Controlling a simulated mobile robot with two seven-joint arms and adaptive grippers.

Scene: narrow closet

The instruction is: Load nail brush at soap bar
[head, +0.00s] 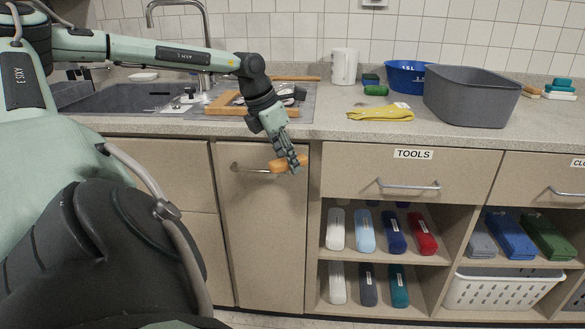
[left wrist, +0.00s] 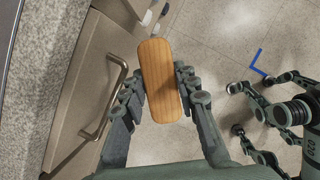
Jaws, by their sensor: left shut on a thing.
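My left gripper (head: 290,163) is shut on a wooden, rounded oblong nail brush (head: 277,165). It holds the brush in the air in front of the cabinet door, below the counter edge. In the left wrist view the brush (left wrist: 160,80) sits between the fingers (left wrist: 160,95), its plain wooden side facing the camera; no bristles show. My right gripper (left wrist: 245,112) shows at the right of that view, fingers spread and empty, over the floor. A white, soap-like piece (head: 143,76) lies behind the sink; I cannot tell whether it is the soap bar.
The counter holds a wooden frame (head: 232,104), yellow gloves (head: 380,113), a grey tub (head: 470,96), a blue basin (head: 405,76) and a white canister (head: 344,67). Stacked brushes or bars (head: 560,88) lie at the far right. A door handle (head: 247,169) is close to the brush.

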